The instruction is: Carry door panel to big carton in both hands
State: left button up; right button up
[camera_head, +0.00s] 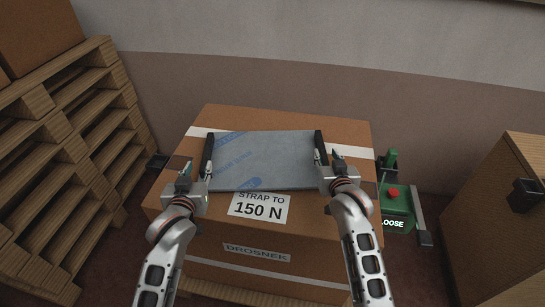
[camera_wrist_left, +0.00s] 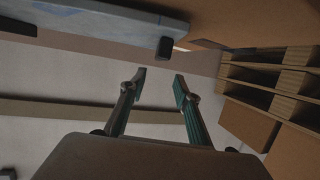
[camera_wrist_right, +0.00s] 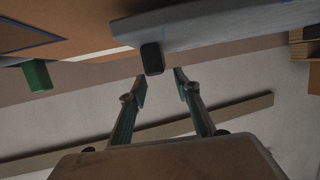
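The door panel (camera_head: 262,160), a flat blue-grey sheet with blue printing, appears to lie on top of the big carton (camera_head: 345,134). It has a dark bar along its left and right ends. My left gripper (camera_head: 197,169) is at the panel's left end, and my right gripper (camera_head: 327,159) is at its right end. In the left wrist view the panel (camera_wrist_left: 100,22) is above open, empty fingers (camera_wrist_left: 159,80). In the right wrist view the panel (camera_wrist_right: 215,25) is likewise above open, empty fingers (camera_wrist_right: 160,80). A dark end piece shows just beyond the fingers in each wrist view.
The carton bears a "STRAP TO 150 N" label (camera_head: 259,207) and white bands. Stacked wooden pallets (camera_head: 85,130) stand at left. A green device (camera_head: 395,205) with a red button stands right of the carton. Another brown carton (camera_head: 490,225) is at far right. A wall is behind.

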jog(key=v, duration=0.6)
jog(key=shift+s, duration=0.1)
dwell(0.4)
